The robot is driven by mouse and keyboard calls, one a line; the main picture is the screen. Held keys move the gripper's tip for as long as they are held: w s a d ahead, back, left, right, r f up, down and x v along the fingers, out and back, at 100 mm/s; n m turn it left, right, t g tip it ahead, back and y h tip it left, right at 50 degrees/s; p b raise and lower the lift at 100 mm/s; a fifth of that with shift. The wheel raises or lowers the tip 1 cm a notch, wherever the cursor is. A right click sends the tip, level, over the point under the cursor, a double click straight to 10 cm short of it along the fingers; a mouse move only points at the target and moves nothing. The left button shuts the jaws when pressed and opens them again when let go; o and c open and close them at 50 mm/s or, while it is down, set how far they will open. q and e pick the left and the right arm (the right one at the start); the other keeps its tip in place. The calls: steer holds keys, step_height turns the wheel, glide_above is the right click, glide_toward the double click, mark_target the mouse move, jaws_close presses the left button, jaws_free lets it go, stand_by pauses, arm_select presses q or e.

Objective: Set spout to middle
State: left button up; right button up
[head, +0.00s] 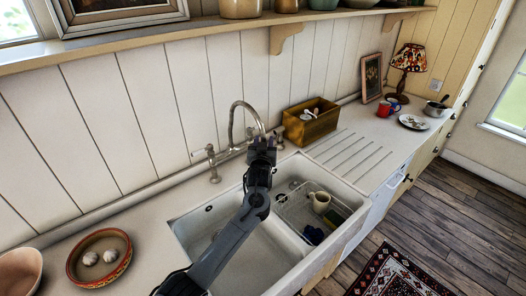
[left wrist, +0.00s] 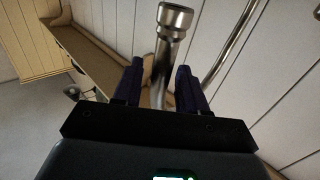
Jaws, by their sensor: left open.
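The chrome gooseneck spout (head: 238,104) rises from the tap behind the double sink (head: 180,232), and its arc leans to the right toward my gripper. My left gripper (head: 264,143) is open at the spout's outer end, above the sink near the divider. In the left wrist view, the spout's end (left wrist: 175,18) shows beyond my left gripper (left wrist: 162,80), its tube running down between the two dark fingers. Whether a finger touches it cannot be told. My arm hides part of the divider and left basin. My right gripper is not in view.
A tap handle (head: 212,163) stands left of the spout. A wooden box (head: 311,128) with utensils stands behind the ribbed drainboard (head: 352,155). A cream mug (head: 320,202) is in the right basin. A bowl with garlic (head: 99,258) is at left. A shelf (head: 185,34) runs above.

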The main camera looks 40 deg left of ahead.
arm_select(q)
steer(key=v, duration=1)
steer(key=shift+s, duration=0.2)
steer(key=shift+d+f, duration=0.1)
